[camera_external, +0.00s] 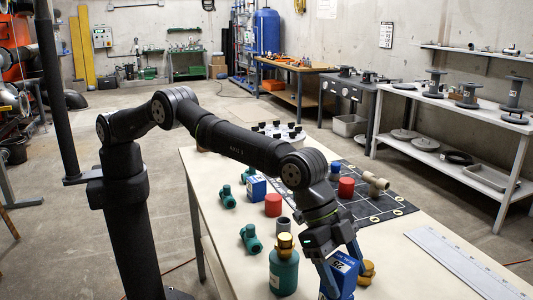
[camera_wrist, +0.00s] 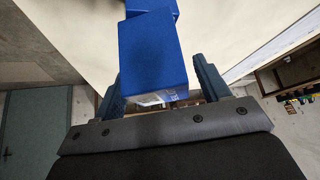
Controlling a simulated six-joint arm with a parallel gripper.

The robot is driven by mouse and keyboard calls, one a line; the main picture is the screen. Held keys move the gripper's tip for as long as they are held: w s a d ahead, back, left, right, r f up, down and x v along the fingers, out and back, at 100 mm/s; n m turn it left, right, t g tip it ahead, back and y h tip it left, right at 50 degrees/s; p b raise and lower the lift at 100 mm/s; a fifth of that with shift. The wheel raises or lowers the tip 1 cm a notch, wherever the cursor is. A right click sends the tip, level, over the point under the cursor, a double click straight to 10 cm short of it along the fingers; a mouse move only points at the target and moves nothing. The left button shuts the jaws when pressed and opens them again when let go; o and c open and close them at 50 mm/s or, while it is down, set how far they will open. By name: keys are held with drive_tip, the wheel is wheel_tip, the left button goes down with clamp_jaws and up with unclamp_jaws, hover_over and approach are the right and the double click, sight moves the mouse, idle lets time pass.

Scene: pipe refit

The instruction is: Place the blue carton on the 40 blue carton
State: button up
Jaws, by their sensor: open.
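A blue carton (camera_external: 343,266) with a white number label stands at the near edge of the table, at my gripper (camera_external: 341,273). In the wrist view the blue carton (camera_wrist: 153,55) lies between the two blue fingers of my gripper (camera_wrist: 160,85), which are open with a narrow gap on each side. More blue shows just beyond its far edge; I cannot tell what it belongs to. Another blue carton (camera_external: 256,188) with a white label band stands farther back on the table. I cannot read its number.
A green bottle with a yellow cap (camera_external: 284,270) stands left of my gripper, and a brass fitting (camera_external: 367,272) is close on its right. Green fittings (camera_external: 250,238), red cylinders (camera_external: 273,205) and a dark grid mat (camera_external: 370,205) lie behind. A ruler plate (camera_external: 460,262) is at right.

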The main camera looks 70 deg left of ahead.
drive_tip(key=v, duration=1.2)
idle(0.5)
drive_tip(key=x, duration=1.1)
drive_tip(key=shift+d+f, duration=0.2)
drive_tip(key=shift+w+f, duration=0.1)
drive_tip(key=shift+f, duration=0.2)
drive_tip(key=shift+r, duration=0.1)
drive_tip(key=shift+r, duration=0.15)
